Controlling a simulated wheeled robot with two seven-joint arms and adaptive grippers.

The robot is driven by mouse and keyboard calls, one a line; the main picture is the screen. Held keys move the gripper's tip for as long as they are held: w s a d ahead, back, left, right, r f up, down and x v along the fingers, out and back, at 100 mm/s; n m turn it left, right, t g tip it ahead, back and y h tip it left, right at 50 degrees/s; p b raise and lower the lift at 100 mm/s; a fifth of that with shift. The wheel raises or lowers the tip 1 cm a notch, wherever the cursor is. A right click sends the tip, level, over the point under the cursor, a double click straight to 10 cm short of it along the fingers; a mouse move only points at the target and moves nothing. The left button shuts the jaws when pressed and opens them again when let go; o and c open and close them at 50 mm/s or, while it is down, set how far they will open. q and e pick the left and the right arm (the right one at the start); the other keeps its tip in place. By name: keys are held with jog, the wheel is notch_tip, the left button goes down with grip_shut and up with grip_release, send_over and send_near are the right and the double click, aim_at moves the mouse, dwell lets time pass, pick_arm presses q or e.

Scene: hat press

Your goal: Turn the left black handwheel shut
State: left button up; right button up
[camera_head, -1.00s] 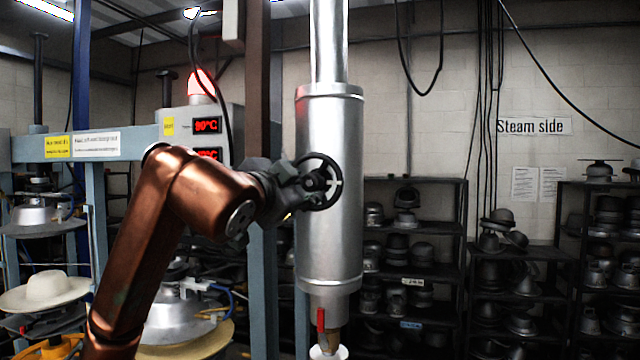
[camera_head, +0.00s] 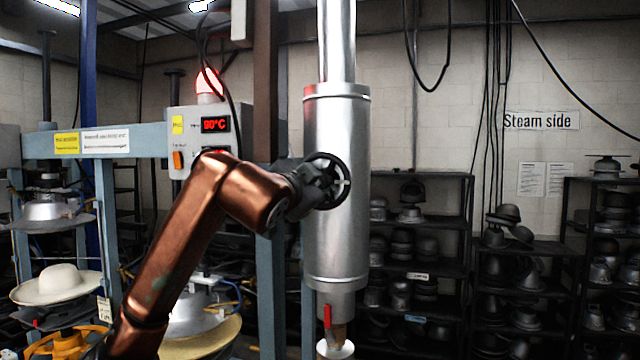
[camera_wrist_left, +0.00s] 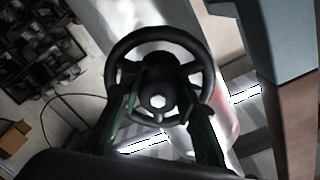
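The black handwheel (camera_head: 343,166) sits on the front of a tall silver cylinder (camera_head: 338,245) in the head view. My left gripper (camera_head: 320,188) is at the wheel from the left and hides part of its rim and hub. In the left wrist view the round wheel (camera_wrist_left: 155,37) is seen nearly face-on, with a dark hub and a pale bolt at its centre. The fingers of my left gripper (camera_wrist_left: 161,118) are spread, one on each side of the hub, overlapping the rim in the picture. Whether they touch it I cannot tell. My right gripper is not in view.
A small red lever (camera_head: 327,316) is under the cylinder. A blue-grey press frame with a display box (camera_head: 197,140) stands left, with a pale hat (camera_head: 62,283) at far left. Dark shelves (camera_head: 420,235) of hat blocks stand behind, right. The space right of the cylinder looks clear.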

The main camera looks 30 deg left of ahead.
pick_arm(q)
jog(key=c, duration=0.5)
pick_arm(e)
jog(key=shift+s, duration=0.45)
